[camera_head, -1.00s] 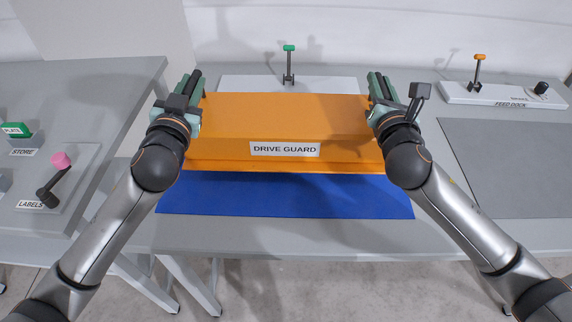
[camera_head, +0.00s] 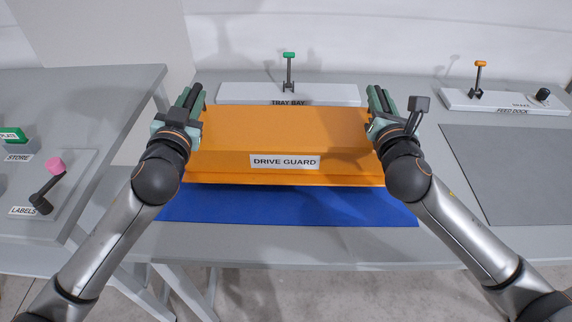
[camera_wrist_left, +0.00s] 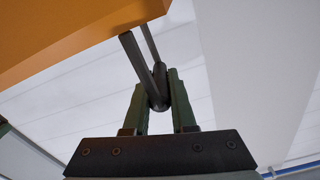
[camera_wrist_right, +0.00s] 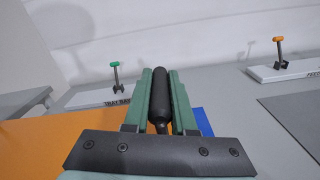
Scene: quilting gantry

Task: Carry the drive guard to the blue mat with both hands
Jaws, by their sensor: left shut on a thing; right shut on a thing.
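The drive guard (camera_head: 290,130) is a long orange cover with a white "DRIVE GUARD" label, held roughly level between my grippers. It hides the back part of the blue mat (camera_head: 290,208), whose front strip shows below it with a shadow on it. The guard appears to be above the mat; any gap is hard to judge. My left gripper (camera_head: 190,97) is shut on a dark handle at the guard's left end, seen in the left wrist view (camera_wrist_left: 155,88). My right gripper (camera_head: 379,99) is shut on the dark handle at its right end, seen in the right wrist view (camera_wrist_right: 160,95).
Behind the guard is the white tray bay (camera_head: 340,94) with a green-topped lever (camera_head: 289,57). The feed dock (camera_head: 505,101) with an orange-topped lever stands back right, beside a grey mat (camera_head: 520,170). A side table (camera_head: 90,95) at left holds the store and labels fixtures.

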